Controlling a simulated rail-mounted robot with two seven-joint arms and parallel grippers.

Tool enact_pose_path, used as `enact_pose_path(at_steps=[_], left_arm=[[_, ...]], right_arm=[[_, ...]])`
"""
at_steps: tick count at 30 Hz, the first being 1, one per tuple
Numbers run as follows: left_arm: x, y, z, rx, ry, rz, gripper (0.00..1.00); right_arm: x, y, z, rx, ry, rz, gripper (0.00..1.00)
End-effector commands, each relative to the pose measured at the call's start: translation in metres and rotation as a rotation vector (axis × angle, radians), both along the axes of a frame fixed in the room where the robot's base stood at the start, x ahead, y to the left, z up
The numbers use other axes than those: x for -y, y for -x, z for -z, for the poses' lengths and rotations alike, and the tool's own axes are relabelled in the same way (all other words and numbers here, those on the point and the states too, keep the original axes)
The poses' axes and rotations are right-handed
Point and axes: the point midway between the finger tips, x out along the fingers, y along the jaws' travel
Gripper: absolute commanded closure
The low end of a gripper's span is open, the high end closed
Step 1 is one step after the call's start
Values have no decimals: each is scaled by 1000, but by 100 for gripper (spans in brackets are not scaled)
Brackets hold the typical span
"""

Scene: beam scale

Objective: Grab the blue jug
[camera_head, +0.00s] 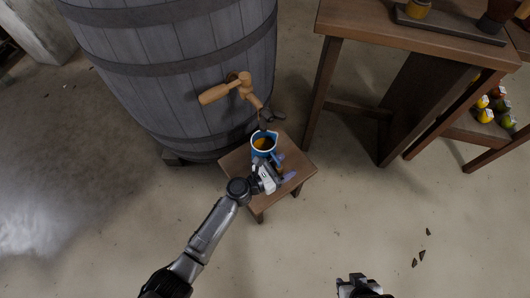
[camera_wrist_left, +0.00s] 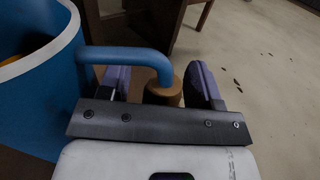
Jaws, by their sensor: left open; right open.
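The blue jug (camera_head: 264,143) stands upright on a small wooden stool (camera_head: 298,165) below the barrel's tap, with orange-yellow contents inside. My left gripper (camera_head: 284,166) is at the jug's near right side, by its handle. In the left wrist view the jug (camera_wrist_left: 38,95) fills the left edge. Its blue handle (camera_wrist_left: 125,55) reaches past one purple finger, and its end lies between the two spread fingers (camera_wrist_left: 160,85). A brown rounded piece shows there under the handle's end. I cannot tell whether the fingers touch the handle. My right gripper (camera_head: 358,285) is at the bottom edge, away from the jug.
A large grey barrel (camera_head: 175,75) with a wooden tap (camera_head: 228,89) stands behind the stool, the spout close above the jug. A wooden table (camera_head: 415,38) stands at the right, with a lower shelf of small colourful items (camera_head: 495,105). The floor in front is mostly clear.

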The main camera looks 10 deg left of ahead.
Motion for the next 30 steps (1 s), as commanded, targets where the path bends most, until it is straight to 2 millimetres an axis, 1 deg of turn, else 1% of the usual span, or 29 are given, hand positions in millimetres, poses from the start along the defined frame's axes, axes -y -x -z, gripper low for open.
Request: enact_pose_path(at_steps=[2, 20, 29, 30], left_arm=[[0, 0, 0, 0, 0, 0, 43], [0, 0, 0, 0, 0, 0, 100], [0, 0, 0, -1, 1, 0, 100], [0, 0, -2, 5, 1, 1, 100]], right_arm=[[-1, 0, 0, 0, -2, 1, 57], [0, 0, 0, 0, 0, 0, 57], [2, 0, 0, 0, 7, -5, 57], [2, 0, 0, 0, 7, -5, 57]])
